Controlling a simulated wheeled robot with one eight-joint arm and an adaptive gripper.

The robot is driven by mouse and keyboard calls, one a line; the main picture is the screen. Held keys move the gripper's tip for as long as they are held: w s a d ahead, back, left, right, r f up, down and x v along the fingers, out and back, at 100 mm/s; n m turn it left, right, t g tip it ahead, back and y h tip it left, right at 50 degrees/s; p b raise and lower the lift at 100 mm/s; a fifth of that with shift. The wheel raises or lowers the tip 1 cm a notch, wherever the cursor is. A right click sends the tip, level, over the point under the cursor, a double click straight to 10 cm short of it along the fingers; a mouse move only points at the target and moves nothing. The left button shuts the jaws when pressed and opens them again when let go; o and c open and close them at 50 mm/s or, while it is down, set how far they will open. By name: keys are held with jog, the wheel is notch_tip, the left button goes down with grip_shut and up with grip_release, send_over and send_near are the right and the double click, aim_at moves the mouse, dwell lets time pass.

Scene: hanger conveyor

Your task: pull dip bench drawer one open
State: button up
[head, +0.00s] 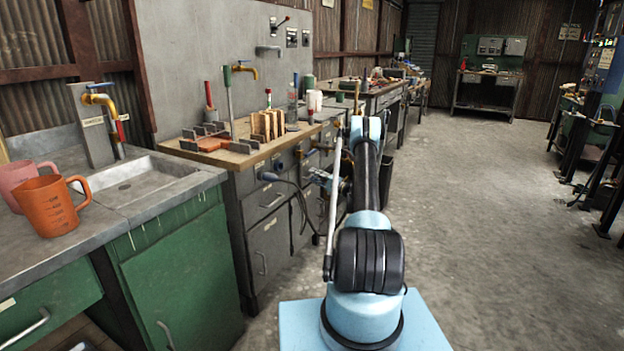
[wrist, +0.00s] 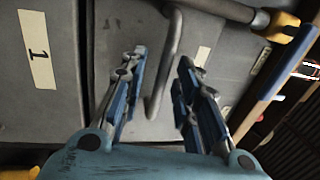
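In the wrist view, a grey bench front has a yellowish label marked "1" (wrist: 38,50) on its left panel. A seam divides this from the grey panel that bears a bent metal handle (wrist: 166,65). My gripper (wrist: 160,57) is open, with its blue and metal fingers on either side of the handle in the picture. I see no clear contact, and the depth between the fingers and the handle is hard to judge. In the head view, the grey dip bench (head: 271,232) stands left of my arm, which partly hides its far drawers; my gripper (head: 326,180) is small there.
A wooden bench top (head: 225,158) carries tools and a wooden rack (head: 266,124). A green sink cabinet (head: 180,270) stands at the left.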

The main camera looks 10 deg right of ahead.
jog(key=shift+w+a+r, duration=0.15)
jog(key=shift+w+a, duration=0.2)
jog(key=shift+a, duration=0.1)
grip_shut()
